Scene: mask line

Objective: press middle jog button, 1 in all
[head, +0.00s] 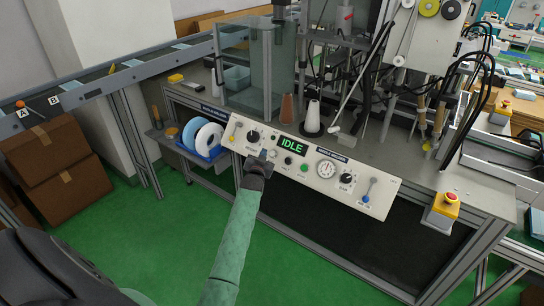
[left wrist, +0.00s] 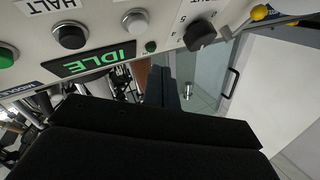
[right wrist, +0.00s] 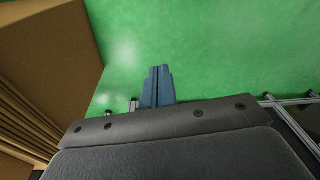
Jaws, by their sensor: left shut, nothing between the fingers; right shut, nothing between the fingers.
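The sloped white control panel (head: 235,127) carries a green IDLE display (head: 292,145), with a dark button (head: 288,160) and a green button (head: 304,167) below it. In the left wrist view the panel is upside down. A dark button (left wrist: 70,35) by a HALT label sits between a green button (left wrist: 7,56) and a pale button (left wrist: 135,21). No jog label is readable. My left gripper (head: 265,155) is shut and empty before the panel, left of the dark button; contact is unclear. My right gripper (right wrist: 158,72) is shut and empty above the green floor.
The panel also has a left knob (head: 253,135), dial (head: 326,169), right knob (head: 346,178) and blue lever (head: 371,182). A red emergency button (head: 451,198) is at the right. Machinery stands behind. Cardboard boxes (head: 60,150) stand left; open floor lies in front.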

